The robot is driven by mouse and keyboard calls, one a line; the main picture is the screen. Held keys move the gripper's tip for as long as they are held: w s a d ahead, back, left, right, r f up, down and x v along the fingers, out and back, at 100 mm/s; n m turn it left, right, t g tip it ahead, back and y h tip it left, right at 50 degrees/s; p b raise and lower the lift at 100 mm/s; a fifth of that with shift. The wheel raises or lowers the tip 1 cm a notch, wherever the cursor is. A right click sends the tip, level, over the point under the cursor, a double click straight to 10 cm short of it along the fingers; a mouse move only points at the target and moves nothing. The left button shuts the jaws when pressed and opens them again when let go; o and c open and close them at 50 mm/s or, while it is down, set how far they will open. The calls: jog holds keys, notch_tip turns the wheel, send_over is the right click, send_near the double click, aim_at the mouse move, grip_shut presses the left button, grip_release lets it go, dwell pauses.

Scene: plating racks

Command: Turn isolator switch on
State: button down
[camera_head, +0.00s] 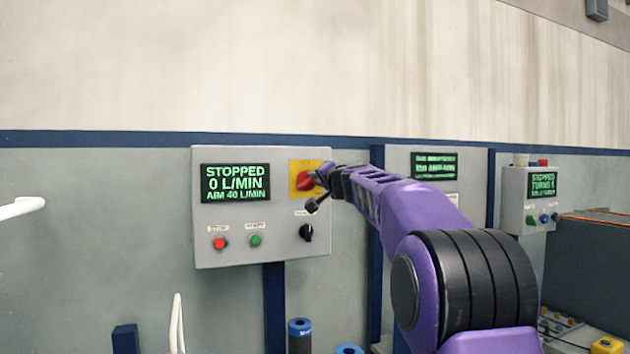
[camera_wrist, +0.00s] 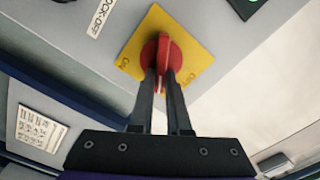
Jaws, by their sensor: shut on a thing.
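The isolator switch is a red rotary handle (camera_head: 304,181) on a yellow square plate (camera_head: 297,167), at the upper right of a grey control panel (camera_head: 225,240). In the wrist view the red handle (camera_wrist: 164,50) sits on the yellow plate (camera_wrist: 192,38), which has ON and OFF lettering on opposite sides. My gripper (camera_head: 318,178) reaches the handle from the right. In the wrist view my gripper's two dark fingers (camera_wrist: 162,75) are shut on the handle's raised grip, one on each side. The fingers hide part of the handle and plate.
The panel has a display (camera_head: 235,183) reading STOPPED 0 L/MIN, AIM 40 L/MIN, a red button (camera_head: 219,243), a green button (camera_head: 256,240) and a black knob (camera_head: 306,232). Another panel (camera_head: 528,213) stands to the right. Blue cylinders (camera_head: 300,330) stand below.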

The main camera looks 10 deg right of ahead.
jog(key=m, duration=0.6)
jog(key=shift+d+f+m, duration=0.15)
jog(key=shift+f+m, duration=0.15)
jog(key=shift+f, duration=0.1)
dwell(0.4)
jog(key=c, duration=0.9)
grip_release()
jog(key=shift+f+b, duration=0.1)
jog(key=shift+b, duration=0.2)
jog(key=s+d+b, duration=0.1)
jog(key=s+b, duration=0.1)
jog(key=s, duration=0.3)
jog(key=s+d+b, duration=0.1)
jog(key=s+b, duration=0.1)
jog(key=s, duration=0.4)
jog(key=s+d+b, duration=0.1)
jog(key=s+b, duration=0.1)
jog(key=s, duration=0.4)
jog(key=shift+d, duration=0.2)
